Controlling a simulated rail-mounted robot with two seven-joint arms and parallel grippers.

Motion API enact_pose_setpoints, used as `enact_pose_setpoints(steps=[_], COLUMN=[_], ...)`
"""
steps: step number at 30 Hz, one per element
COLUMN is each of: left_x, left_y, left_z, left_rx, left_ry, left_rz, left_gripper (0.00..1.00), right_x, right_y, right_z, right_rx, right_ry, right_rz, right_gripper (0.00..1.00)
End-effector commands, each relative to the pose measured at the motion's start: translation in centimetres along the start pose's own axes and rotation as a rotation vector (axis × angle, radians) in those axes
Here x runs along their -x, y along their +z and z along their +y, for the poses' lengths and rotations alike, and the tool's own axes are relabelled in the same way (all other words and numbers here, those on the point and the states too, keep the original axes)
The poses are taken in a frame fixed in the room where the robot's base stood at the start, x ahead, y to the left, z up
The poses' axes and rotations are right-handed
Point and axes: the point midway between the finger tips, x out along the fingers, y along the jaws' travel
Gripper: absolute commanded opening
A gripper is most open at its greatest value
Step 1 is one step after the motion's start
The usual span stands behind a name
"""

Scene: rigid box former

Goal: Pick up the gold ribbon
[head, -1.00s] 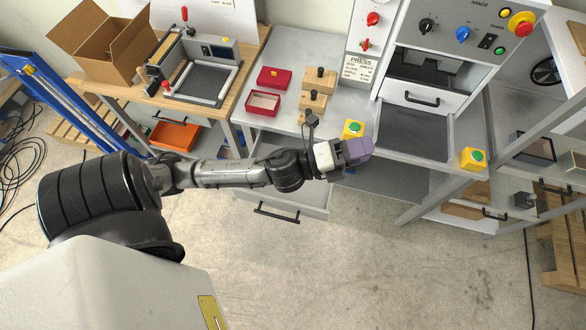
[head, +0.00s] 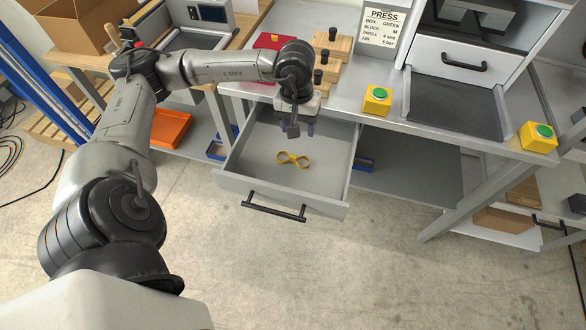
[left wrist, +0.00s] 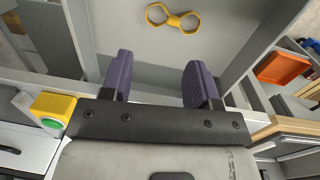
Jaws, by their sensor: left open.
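The gold ribbon (head: 293,159), shaped like a figure eight, lies on the floor of the open grey drawer (head: 240,185). It also shows in the left wrist view (left wrist: 173,18), beyond the fingertips. My left gripper (head: 300,130) is above the back part of the drawer, apart from the ribbon. In the left wrist view the two purple fingers (left wrist: 158,72) stand wide apart with nothing between them. My right gripper is in neither view now.
The drawer's black handle (head: 273,208) faces the front. Wooden blocks with black knobs (head: 333,48) and a red box part (head: 272,42) sit on the bench above. Yellow button boxes (head: 376,100) stand at the bench edge. An orange tray (head: 170,128) is at left.

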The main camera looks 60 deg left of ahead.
Motion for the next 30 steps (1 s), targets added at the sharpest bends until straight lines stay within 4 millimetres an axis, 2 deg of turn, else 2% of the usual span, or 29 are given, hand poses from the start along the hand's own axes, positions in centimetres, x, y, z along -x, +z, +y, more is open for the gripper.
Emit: enact_pose_setpoints(steps=[1, 6, 16, 30], left_x=[-0.4, -1.9, -7.1, -9.7], left_y=[-0.6, -1.3, -1.5, -1.4], left_z=[-0.7, -1.8, -2.1, -2.3], left_rx=[-0.005, -0.013, -0.014, -0.014], left_ry=[-0.028, -0.075, -0.074, -0.073], left_rz=[0.022, 0.048, 0.047, 0.046], left_gripper=[0.55, 0.55, 0.55, 0.55], right_x=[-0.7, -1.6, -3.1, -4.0], right_y=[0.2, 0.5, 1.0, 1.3], right_z=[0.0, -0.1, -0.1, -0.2], right_rx=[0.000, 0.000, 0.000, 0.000], right_ry=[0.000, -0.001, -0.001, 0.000], right_rz=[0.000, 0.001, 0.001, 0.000], right_gripper=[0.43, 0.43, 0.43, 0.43])
